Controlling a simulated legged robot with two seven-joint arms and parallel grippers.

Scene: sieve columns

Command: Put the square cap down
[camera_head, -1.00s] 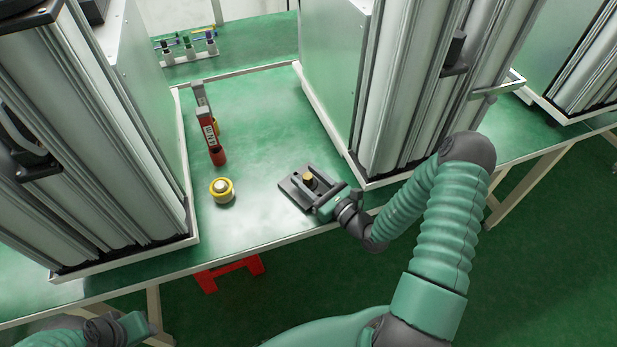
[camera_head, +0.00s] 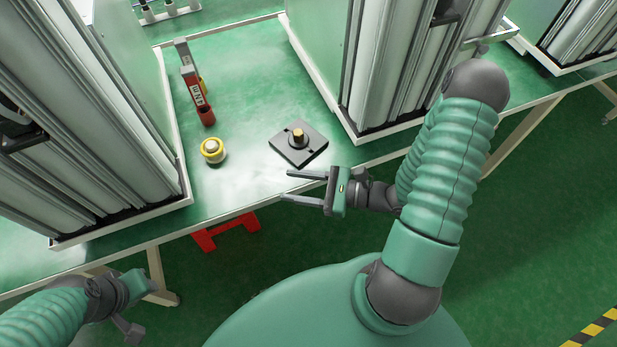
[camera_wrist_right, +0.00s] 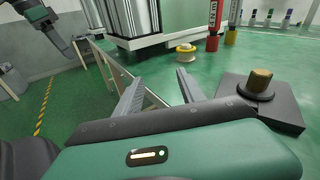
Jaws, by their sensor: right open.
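The square cap (camera_head: 299,144) is a dark flat square plate with a round boss and a brass knob on top. It lies flat on the green table (camera_head: 245,85) near its front edge. In the right wrist view the cap (camera_wrist_right: 287,108) sits to the right of the fingers, apart from them. My right gripper (camera_head: 284,185) is open and empty, in front of the cap near the table's front edge. It also shows in the right wrist view (camera_wrist_right: 158,85). My left gripper (camera_head: 132,325) is at the lower left, away from the table; its fingers are not clear.
A yellow-and-white roll (camera_head: 213,150) lies left of the cap. A red object (camera_head: 226,232) is below the table edge.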

